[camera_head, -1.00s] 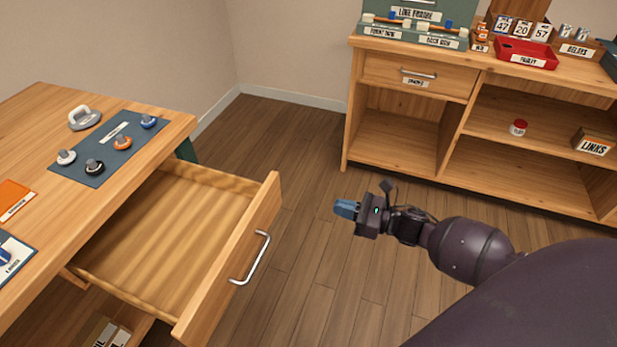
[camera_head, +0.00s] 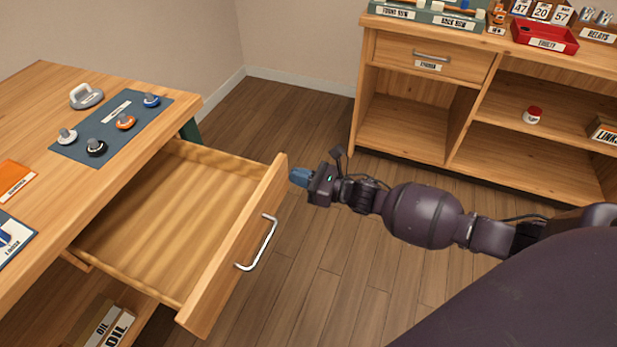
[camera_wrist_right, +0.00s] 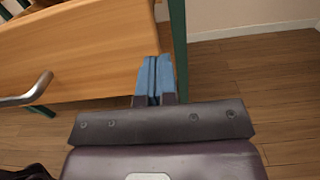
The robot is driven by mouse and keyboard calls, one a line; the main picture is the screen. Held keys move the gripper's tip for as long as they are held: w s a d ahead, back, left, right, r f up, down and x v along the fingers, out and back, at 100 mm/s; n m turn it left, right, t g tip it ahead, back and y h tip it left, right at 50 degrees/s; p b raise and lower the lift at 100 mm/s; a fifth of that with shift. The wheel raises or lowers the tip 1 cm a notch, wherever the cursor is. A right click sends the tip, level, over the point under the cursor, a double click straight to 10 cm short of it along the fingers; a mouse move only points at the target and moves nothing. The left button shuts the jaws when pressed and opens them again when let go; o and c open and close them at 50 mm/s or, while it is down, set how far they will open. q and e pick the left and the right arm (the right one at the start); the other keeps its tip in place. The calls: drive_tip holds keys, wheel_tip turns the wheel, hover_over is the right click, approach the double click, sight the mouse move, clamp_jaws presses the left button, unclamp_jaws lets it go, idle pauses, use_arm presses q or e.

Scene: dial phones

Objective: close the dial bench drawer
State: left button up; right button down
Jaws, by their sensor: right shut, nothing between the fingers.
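The dial bench drawer (camera_head: 165,225) is pulled well out of the wooden bench and looks empty. Its front panel (camera_head: 240,250) carries a silver bar handle (camera_head: 258,244), which also shows at the left of the right wrist view (camera_wrist_right: 28,92). My right gripper (camera_head: 297,177) has blue fingers pressed together with nothing between them. It is close to the outer face of the front panel, near its far end and beyond the handle. In the right wrist view the fingertips (camera_wrist_right: 154,62) overlap the panel's end; I cannot tell whether they touch. My left gripper is not in view.
A wooden shelf unit (camera_head: 440,90) with a closed drawer stands at the back right. Open floor (camera_head: 330,270) lies between them.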

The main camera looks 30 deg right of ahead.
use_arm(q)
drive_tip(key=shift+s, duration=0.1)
use_arm(e)
drive_tip(key=shift+w+a, duration=0.1)
drive_tip(key=b, duration=0.5)
approach(195, 144)
drive_tip(key=w+f, duration=0.3)
drive_tip(key=f, duration=0.1)
drive_tip(key=shift+w+f, duration=0.2)
drive_tip(key=shift+w, duration=0.2)
drive_tip(key=b+x, duration=0.1)
drive_tip(key=x, duration=0.8)
drive_tip(key=shift+r+b, duration=0.25)
drive_tip(key=shift+b, duration=0.15)
drive_tip(key=shift+w+a+r, duration=0.1)
drive_tip(key=shift+w, duration=0.1)
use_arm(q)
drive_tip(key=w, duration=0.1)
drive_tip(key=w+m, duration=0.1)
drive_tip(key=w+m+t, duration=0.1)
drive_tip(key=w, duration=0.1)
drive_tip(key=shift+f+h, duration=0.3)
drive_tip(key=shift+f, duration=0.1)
use_arm(e)
drive_tip(key=shift+w+r, duration=0.1)
drive_tip(key=shift+r, duration=0.25)
